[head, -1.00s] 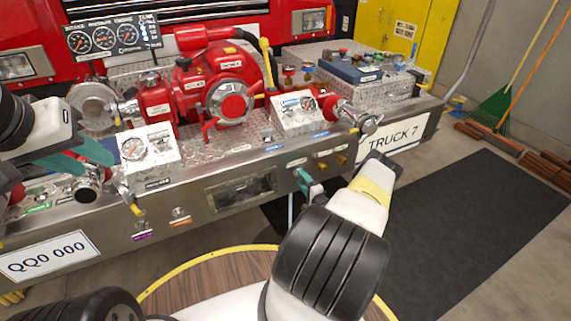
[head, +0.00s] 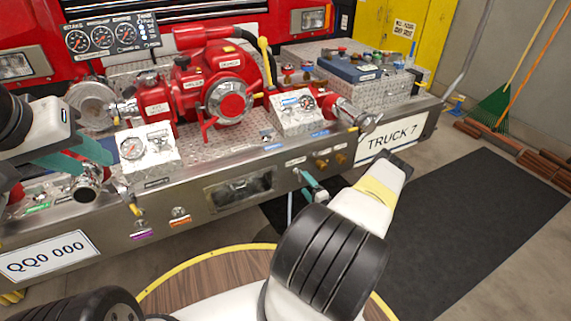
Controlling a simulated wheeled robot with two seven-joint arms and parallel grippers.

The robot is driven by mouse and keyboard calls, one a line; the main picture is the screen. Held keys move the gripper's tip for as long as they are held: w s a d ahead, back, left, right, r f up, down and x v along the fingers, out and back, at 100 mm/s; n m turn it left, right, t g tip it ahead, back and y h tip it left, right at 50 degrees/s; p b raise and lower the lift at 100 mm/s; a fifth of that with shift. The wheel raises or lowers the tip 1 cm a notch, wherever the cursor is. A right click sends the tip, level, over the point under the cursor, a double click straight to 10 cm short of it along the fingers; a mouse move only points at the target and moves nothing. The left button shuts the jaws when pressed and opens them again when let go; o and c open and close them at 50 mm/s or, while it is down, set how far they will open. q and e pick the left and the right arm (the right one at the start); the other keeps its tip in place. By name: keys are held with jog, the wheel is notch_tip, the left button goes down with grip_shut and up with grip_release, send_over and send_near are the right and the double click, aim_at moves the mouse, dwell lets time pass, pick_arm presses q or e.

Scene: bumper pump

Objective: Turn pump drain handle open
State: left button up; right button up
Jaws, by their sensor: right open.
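The red pump (head: 213,85) sits on the diamond-plate bumper deck. Which control is the pump drain handle I cannot tell, as the labels are too small to read. My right gripper (head: 311,184) is open, with teal fingers at the bumper's front face, just below a small white label (head: 295,162). My own white and yellow wrist partly blocks this area, and any handle between the fingers is hidden or too small to make out. My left gripper (head: 98,167) has its teal fingers apart, above and beside a silver outlet (head: 87,187) at the left.
Purple-tagged (head: 141,228) and orange-tagged (head: 180,216) pulls are further left. A gauge box (head: 148,147) stands on the deck. The dark floor mat (head: 470,215) at right is clear.

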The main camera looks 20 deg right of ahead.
jog(key=s, duration=0.3)
jog(key=shift+s+d, duration=0.1)
jog(key=shift+s, duration=0.15)
